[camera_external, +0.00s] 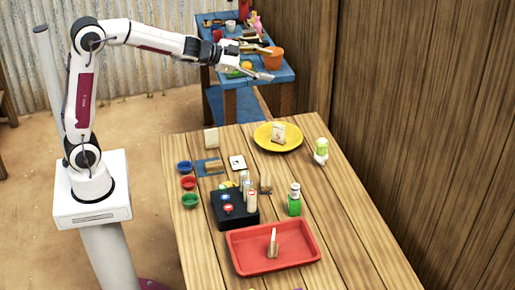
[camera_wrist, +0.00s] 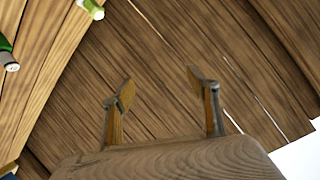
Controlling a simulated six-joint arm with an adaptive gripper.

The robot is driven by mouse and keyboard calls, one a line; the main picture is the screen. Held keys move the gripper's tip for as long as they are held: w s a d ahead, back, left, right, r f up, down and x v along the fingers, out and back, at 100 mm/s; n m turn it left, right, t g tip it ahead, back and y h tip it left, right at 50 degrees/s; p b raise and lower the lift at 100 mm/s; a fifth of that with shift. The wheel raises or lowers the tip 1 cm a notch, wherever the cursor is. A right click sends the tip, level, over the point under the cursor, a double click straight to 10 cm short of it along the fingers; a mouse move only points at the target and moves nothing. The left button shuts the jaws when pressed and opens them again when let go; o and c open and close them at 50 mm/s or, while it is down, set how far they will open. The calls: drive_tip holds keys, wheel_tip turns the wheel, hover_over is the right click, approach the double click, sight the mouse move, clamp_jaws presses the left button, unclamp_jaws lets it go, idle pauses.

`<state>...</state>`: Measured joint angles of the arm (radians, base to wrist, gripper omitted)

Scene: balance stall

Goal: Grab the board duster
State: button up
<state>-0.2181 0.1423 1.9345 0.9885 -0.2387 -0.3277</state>
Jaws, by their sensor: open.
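My gripper (camera_external: 263,76) is open and empty. In the external view it is high up, in front of the blue side table and beyond the far end of the wooden table. In the wrist view its two fingers stand apart (camera_wrist: 160,85), with only plank wall between them. I cannot tell for sure which thing is the board duster. Small wood-coloured blocks show in the external view: one on a blue square (camera_external: 214,165), one beside the black holder (camera_external: 265,183) and a pale one at the far left (camera_external: 211,138). All are well below my gripper.
A yellow plate (camera_external: 262,143) bears a pale upright item. A red tray (camera_external: 240,262) holds another upright item. A black holder (camera_external: 222,207), several small bowls, a green bottle (camera_external: 294,204) and a green-and-white bottle (camera_external: 321,151) stand around. Plank wall (camera_external: 415,120) rises right; the table's right front is clear.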

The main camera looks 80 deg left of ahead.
drive_tip(key=w+d+f+m+h, duration=0.2)
drive_tip(key=w+f+m+h, duration=0.15)
drive_tip(key=w+f, duration=0.25)
drive_tip(key=m+g+h, duration=0.7)
drive_tip(key=g+h, duration=0.3)
drive_tip(key=g, duration=0.2)
approach(265, 178)
drive_tip(key=shift+s+d+f+n, duration=0.25)
drive_tip(key=shift+s+d+f, duration=0.15)
drive_tip(key=shift+d, duration=0.2)
drive_tip(key=shift+w+d, duration=0.1)
drive_tip(key=shift+x, duration=1.25)
drive_tip(key=shift+w+x, duration=0.2)
drive_tip(key=shift+x, duration=1.1)
drive_tip(key=shift+w+x, duration=0.25)
drive_tip(key=shift+x, duration=1.05)
